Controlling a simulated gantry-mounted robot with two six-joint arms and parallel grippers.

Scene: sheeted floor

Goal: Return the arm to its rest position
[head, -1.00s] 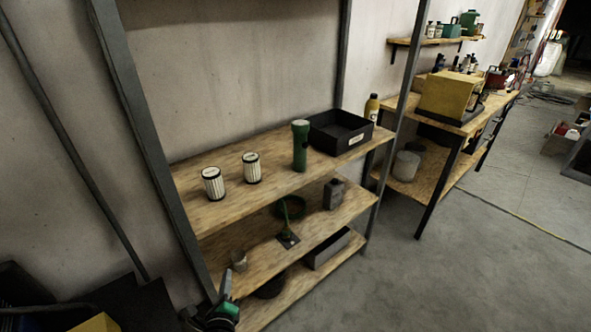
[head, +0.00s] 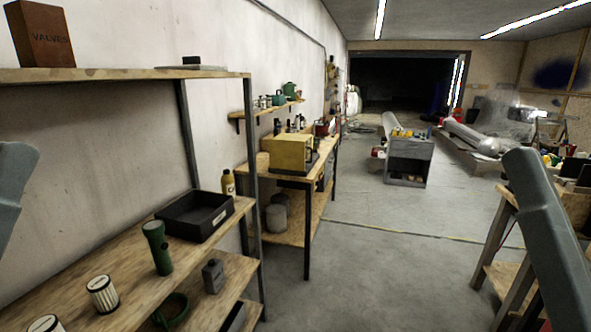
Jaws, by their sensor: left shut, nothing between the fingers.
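Grey links of my arms show at the left edge and at the right side of the head view. No fingertips of either gripper show in this view. The near shelf unit (head: 215,72) stands at the left. On its middle board are a black tray (head: 190,228), a green flashlight (head: 158,248) and white ribbed canisters (head: 102,294), one of them cut off by the bottom edge.
A brown box marked VALVES (head: 40,32) sits on the top board. A yellow bottle (head: 228,182) stands behind the tray. A workbench (head: 307,230) holds a yellow box (head: 291,158). A wooden trestle (head: 489,240) is at the right. Open floor (head: 400,260) lies between.

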